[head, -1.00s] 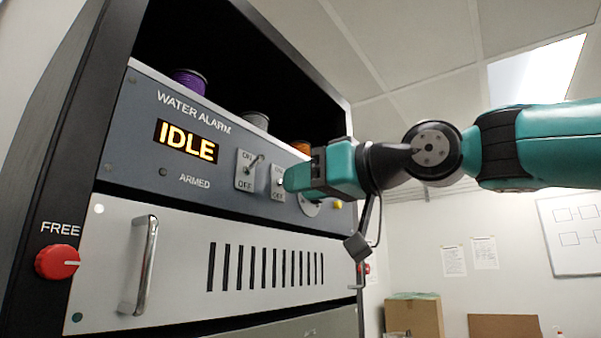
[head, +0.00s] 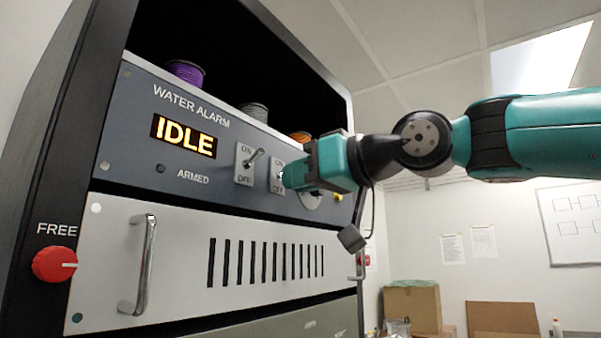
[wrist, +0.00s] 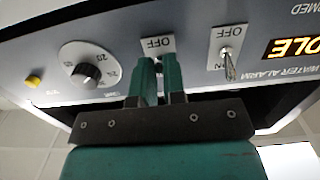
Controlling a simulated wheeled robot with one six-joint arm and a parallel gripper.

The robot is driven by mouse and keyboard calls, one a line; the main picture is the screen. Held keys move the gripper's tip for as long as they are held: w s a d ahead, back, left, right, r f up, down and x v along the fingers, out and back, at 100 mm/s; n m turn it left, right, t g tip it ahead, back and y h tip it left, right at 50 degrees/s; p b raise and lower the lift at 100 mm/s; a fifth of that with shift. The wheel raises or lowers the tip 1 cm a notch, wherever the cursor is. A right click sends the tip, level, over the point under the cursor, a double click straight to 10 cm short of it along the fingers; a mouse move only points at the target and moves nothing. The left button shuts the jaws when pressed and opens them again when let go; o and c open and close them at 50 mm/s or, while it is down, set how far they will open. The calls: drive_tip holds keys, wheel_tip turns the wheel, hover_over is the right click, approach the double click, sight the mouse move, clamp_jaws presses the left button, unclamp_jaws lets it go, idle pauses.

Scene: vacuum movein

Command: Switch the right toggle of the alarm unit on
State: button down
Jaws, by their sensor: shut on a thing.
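The alarm unit (head: 225,180) is a grey-blue panel marked WATER ALARM, with a display (head: 184,137) reading IDLE. Its right toggle sits on a small white plate (head: 276,175) marked ON above and OFF below. My gripper (head: 289,176) is at that plate, its fingers shut on the right toggle. The fingers hide the lever, so I cannot tell its position. In the wrist view, which shows the panel upside down, the gripper (wrist: 159,75) covers most of the plate and OFF stays readable. The left toggle (head: 253,158) has its lever tilted toward ON; it also shows in the wrist view (wrist: 227,62).
A dial (wrist: 88,75) and a yellow button (wrist: 34,81) lie beside the right toggle. Below are a vented panel with a metal handle (head: 145,265) and a red FREE knob (head: 54,264). Wire spools (head: 186,73) stand above. Open room lies right of the rack.

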wheel_tip(320, 180, up, 3)
drive_tip(key=g+h+p, duration=0.2)
drive_tip(key=h+p, duration=0.1)
drive_tip(key=p, duration=0.6)
drive_tip(key=shift+f+g, duration=0.15)
drive_tip(key=shift+g, duration=0.15)
drive_tip(key=shift+w+a+g+h+p, duration=0.1)
drive_tip(key=shift+g+h+p, duration=0.6)
drive_tip(key=shift+p, duration=0.75)
drive_tip(key=shift+w+a+g+h+p, duration=0.1)
drive_tip(key=shift+g+h+p, duration=0.3)
drive_tip(key=shift+h+p, duration=0.75)
drive_tip(key=shift+p, duration=0.35)
drive_tip(key=c, duration=1.2)
unclamp_jaws()
drive_tip(key=shift+s, duration=0.1)
